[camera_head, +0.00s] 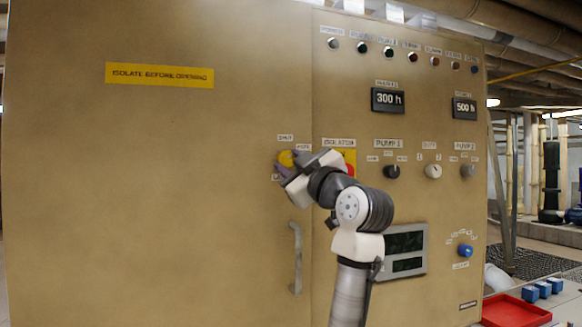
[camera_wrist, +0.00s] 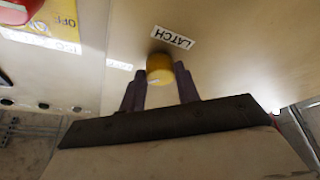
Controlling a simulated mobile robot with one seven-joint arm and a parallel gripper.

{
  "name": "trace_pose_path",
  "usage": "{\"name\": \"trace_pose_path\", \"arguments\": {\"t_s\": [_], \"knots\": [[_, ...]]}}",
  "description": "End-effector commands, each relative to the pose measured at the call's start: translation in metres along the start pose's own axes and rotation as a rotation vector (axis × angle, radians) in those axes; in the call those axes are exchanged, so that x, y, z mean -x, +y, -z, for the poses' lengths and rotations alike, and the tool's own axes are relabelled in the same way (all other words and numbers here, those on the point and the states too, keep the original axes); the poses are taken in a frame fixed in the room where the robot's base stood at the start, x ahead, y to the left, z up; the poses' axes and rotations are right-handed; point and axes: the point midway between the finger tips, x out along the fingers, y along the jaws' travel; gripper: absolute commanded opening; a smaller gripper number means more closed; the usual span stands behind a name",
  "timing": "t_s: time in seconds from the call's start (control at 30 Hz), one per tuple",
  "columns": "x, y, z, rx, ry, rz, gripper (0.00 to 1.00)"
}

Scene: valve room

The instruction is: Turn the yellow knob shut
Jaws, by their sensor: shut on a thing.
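The yellow knob (camera_head: 286,158) sits on the tan cabinet door, with a small "SHUT" label just above it. In the wrist view the yellow knob (camera_wrist: 160,69) is between my two dark fingers, below a label that reads "LATCH". My gripper (camera_head: 284,164) reaches the knob from the lower right and is shut on it. In the wrist view my gripper (camera_wrist: 160,88) has a finger at each side of the knob. The knob's pointer mark cannot be made out.
A door handle (camera_head: 296,257) stands out below the knob. The isolator (camera_head: 350,160), yellow and red, is just right of my gripper, partly hidden. Black, white and grey pump knobs, a blue knob (camera_head: 465,250) and a display panel (camera_head: 407,241) lie further right.

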Motion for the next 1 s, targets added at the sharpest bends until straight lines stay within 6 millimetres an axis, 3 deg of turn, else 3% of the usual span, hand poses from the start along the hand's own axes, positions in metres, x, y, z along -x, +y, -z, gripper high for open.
{"name": "trace_pose_path", "arguments": {"t_s": [0.6, 1.0], "knots": [[-0.0012, 0.0077, 0.0036, 0.512, 0.014, 0.213, 0.09], [-0.0016, 0.0069, 0.0042, 0.688, 0.021, 0.288, 0.09]]}}
